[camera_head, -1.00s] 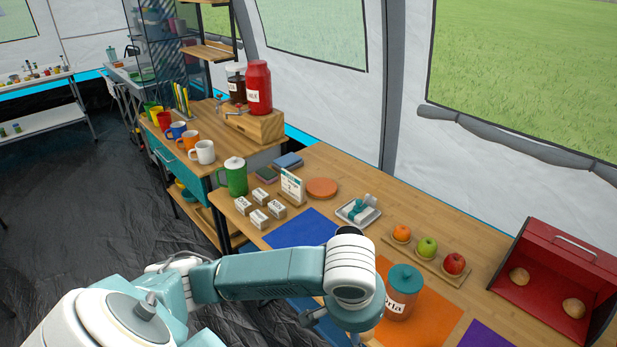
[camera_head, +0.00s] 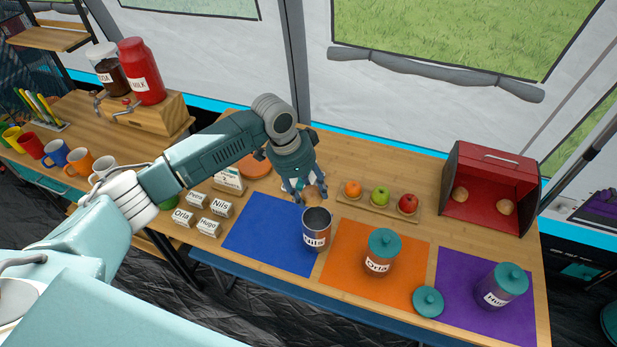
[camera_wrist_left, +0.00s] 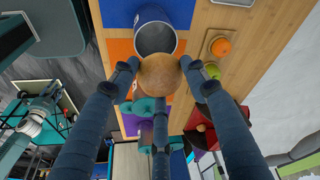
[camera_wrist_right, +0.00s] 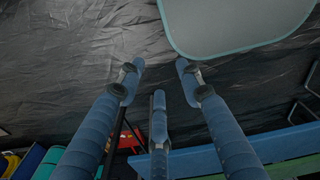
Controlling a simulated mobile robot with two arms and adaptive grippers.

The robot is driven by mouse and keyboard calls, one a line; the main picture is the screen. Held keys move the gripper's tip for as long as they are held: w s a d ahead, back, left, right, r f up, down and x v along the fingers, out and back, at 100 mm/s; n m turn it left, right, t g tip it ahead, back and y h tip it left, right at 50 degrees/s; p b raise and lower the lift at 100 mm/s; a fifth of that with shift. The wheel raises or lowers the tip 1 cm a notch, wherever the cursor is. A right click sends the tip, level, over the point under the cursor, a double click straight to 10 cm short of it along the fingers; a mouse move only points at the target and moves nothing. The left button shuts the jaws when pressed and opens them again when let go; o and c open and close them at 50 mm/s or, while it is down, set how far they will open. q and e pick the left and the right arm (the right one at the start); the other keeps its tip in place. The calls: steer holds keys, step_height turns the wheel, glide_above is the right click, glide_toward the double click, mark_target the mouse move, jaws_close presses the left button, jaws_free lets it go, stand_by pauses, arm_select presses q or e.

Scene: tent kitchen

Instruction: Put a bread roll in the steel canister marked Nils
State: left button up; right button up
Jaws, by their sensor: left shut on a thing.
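The steel canister marked Nils (camera_head: 316,232) stands open, without a lid, by the border of the blue and orange mats. My left gripper (camera_head: 305,190) is just above and behind it, shut on a bread roll (camera_wrist_left: 160,74). In the left wrist view the roll sits between the fingers, and the canister's open mouth (camera_wrist_left: 155,38) shows beside it. A teal lid (camera_head: 428,301) lies on the table at the purple mat's edge. Two more rolls (camera_head: 460,194) lie in the red bread box (camera_head: 490,188). My right gripper (camera_wrist_right: 155,85) has its fingers apart with nothing between them, over the dark floor.
Lidded canisters stand on the orange mat (camera_head: 382,252) and the purple mat (camera_head: 497,285). A wooden tray (camera_head: 378,207) with an orange, a green apple and a red apple is behind. Name blocks (camera_head: 221,208) sit left of the blue mat (camera_head: 262,238).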

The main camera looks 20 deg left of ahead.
mark_target(308, 202)
arm_select(q)
steer(key=shift+w+r, duration=0.1)
steer(key=shift+w, duration=0.1)
steer(key=shift+a+f+b, duration=0.15)
steer(key=shift+f+b, duration=0.4)
steer(key=shift+b, duration=0.1)
step_height(308, 202, down, 5)
steer(key=b, duration=0.6)
steer(key=shift+a, duration=0.1)
steer(key=o, duration=0.7)
steer(key=shift+o, duration=1)
